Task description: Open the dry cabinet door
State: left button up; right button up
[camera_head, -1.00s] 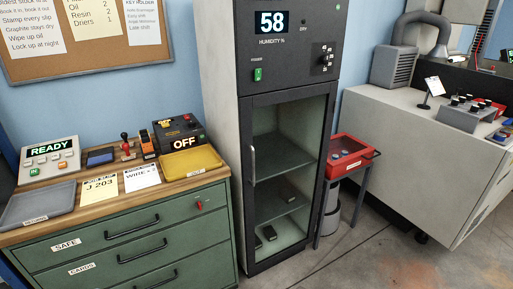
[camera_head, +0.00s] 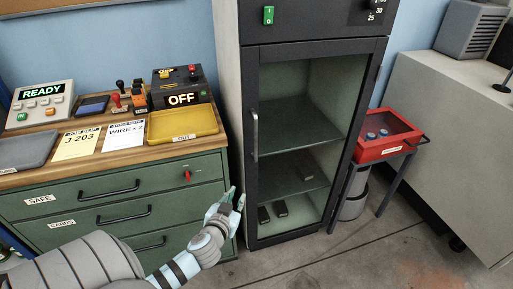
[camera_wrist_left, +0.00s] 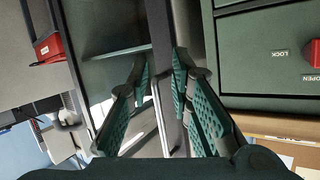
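The dry cabinet (camera_head: 315,42) stands upright in the middle of the head view. Its glass door (camera_head: 300,100) looks shut in its dark frame, and a vertical metal handle (camera_head: 255,137) is on the door's left side. My left gripper (camera_head: 238,197) is below and left of the handle, in front of the green drawers, apart from the handle. In the left wrist view its two green fingers (camera_wrist_left: 161,70) are spread with nothing gripped. Beyond them show the dark door frame (camera_wrist_left: 160,30) and a pale bar, probably the handle (camera_wrist_left: 158,120). My right gripper is not in view.
A green drawer unit (camera_head: 70,205) with a wooden top stands close on the cabinet's left; its yellow tray (camera_head: 183,126) is near the edge. A red box (camera_head: 385,140) on a stand is close on the right. Floor (camera_head: 330,262) in front of the cabinet is clear.

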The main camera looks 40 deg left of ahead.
aim_at(255, 138)
pick_arm(q)
notch_tip(255, 138, up, 13)
jog(key=w+d+n+t+y, duration=0.1)
jog(key=w+n+t, duration=0.1)
jog(key=t, duration=0.2)
jog(key=x, duration=1.3)
jog(key=shift+w+b, duration=0.15)
jog(key=shift+b, duration=0.15)
jog(key=shift+f, duration=0.1)
grip_shut()
